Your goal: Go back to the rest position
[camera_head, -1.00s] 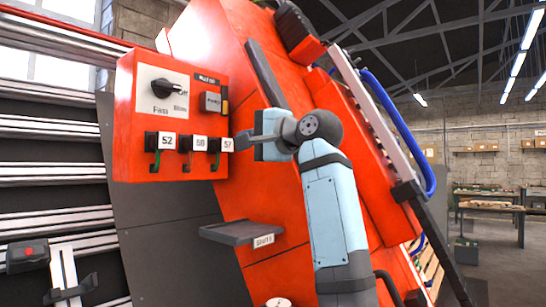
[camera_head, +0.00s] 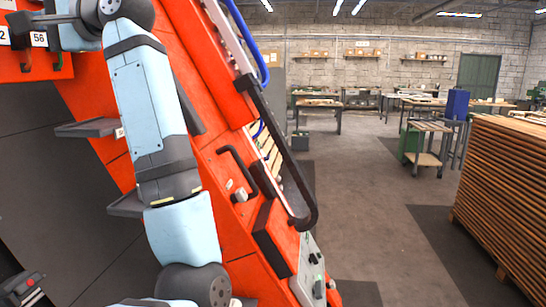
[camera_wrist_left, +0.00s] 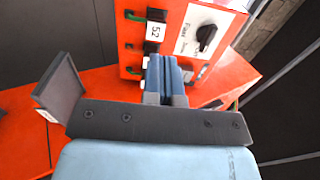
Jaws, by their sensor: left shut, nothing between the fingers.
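My left arm reaches up the left side of the head view. My left gripper (camera_head: 42,20) is at the upper left edge, close to the red control box (camera_head: 38,68). In the left wrist view its two blue-grey fingers (camera_wrist_left: 165,80) are together with nothing between them. My right gripper is not in view.
The sloping red machine (camera_head: 215,130) with a black handle rail (camera_head: 285,160) stands close behind my arm. Small grey shelves (camera_head: 88,128) jut from it. A tall stack of wooden boards (camera_head: 505,190) stands at the right. The floor (camera_head: 365,210) between them is clear; workbenches stand behind.

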